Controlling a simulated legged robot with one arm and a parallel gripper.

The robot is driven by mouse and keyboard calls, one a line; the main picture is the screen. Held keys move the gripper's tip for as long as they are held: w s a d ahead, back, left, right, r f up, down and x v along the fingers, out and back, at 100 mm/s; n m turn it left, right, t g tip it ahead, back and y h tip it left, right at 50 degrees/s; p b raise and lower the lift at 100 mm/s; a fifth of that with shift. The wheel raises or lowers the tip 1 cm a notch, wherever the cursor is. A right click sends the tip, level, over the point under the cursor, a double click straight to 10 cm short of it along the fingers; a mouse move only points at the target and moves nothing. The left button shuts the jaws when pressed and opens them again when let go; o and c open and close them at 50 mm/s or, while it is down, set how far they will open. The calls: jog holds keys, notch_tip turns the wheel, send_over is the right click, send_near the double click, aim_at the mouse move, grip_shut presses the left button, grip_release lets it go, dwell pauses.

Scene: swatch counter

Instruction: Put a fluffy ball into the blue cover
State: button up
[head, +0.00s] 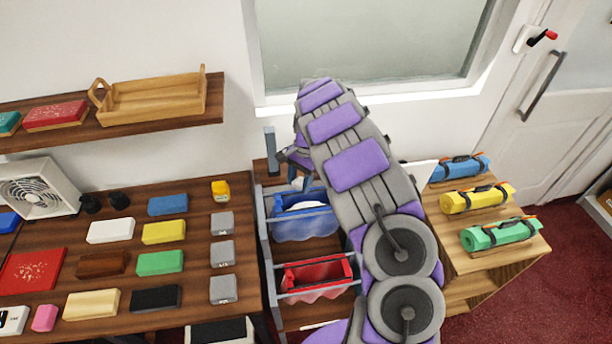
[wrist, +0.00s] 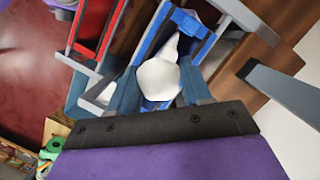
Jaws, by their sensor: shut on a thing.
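The blue cover (head: 303,228) hangs in a blue frame on the rack, with something white showing inside its opening. My gripper (head: 299,184) is just above its back edge, pointing down. In the wrist view, my gripper (wrist: 157,90) is shut on a white fluffy ball (wrist: 157,80), which sits between the two blue-grey fingers. The blue frame of the cover (wrist: 190,22) lies just beyond and around the ball in that view. I cannot tell whether the ball is below the rim. My arm hides part of the cover's right side in the head view.
A red cover (head: 318,275) hangs in front of the blue one; its frame also shows in the wrist view (wrist: 98,28). A grey upright post (head: 270,152) stands close to my gripper. Rolled mats (head: 476,197) lie right; a table with coloured blocks (head: 160,262) stands left.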

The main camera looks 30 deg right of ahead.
notch_tip(320, 180, down, 6)
jog(key=d+m+b, duration=0.1)
jog(key=d+m, duration=0.1)
jog(key=shift+d+b, duration=0.25)
jog(key=shift+b, duration=0.05)
dwell(0.5)
jog(key=shift+a+f+t, duration=0.1)
jog(key=shift+f+t, duration=0.1)
jog(key=shift+t, duration=0.1)
dwell(0.4)
jog(key=o, duration=1.1)
jog(key=shift+o, duration=0.2)
jog(key=shift+r, duration=0.15)
notch_tip(320, 180, up, 6)
jog(key=p, duration=0.2)
jog(key=shift+p, duration=0.3)
dwell(0.4)
